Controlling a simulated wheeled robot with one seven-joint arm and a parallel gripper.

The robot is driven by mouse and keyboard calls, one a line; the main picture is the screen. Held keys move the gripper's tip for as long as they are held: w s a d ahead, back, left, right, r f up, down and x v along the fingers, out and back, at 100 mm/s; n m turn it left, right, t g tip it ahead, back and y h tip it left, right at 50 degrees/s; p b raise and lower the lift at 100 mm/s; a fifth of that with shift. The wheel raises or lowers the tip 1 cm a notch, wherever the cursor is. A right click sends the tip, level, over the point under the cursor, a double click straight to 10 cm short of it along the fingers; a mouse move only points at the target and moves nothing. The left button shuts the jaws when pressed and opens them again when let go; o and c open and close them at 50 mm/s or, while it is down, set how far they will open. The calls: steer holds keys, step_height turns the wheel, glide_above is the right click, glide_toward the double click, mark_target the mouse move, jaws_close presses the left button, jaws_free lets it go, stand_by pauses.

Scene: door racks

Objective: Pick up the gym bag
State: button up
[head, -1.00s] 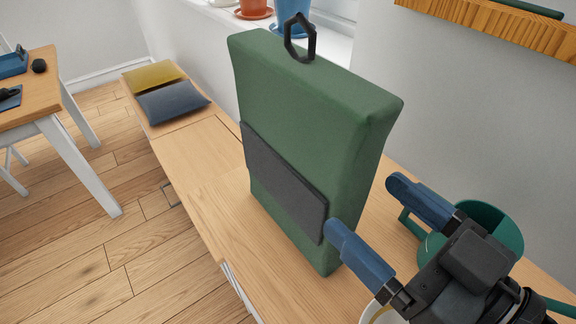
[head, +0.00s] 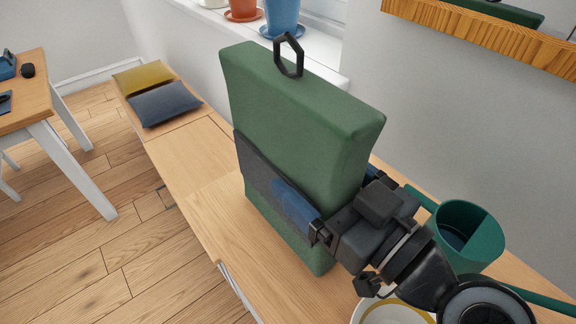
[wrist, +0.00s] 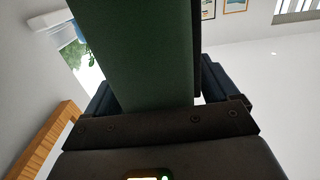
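The gym bag (head: 295,130) is a tall green block-shaped bag standing upright on the wooden bench. It has a dark grey front pocket (head: 262,182) and a black loop (head: 289,56) on top. My gripper (head: 335,195) is at the bag's right end, about mid-height, with its blue fingers on either side. The near finger lies along the grey pocket; the far finger is mostly hidden behind the bag. In the wrist view the green bag (wrist: 145,60) stands between the fingers, with a thin gap by the right one. The gripper looks open around the bag.
A green watering can (head: 468,235) stands on the bench (head: 215,215) to the right of my gripper, close to my wrist. A white bowl (head: 385,312) is below my wrist. Yellow and grey cushions (head: 165,102) lie at the bench's far end. A wood-framed mirror (head: 480,30) hangs above.

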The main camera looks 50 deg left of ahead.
steer(key=c, duration=1.3)
steer(key=shift+o, duration=0.2)
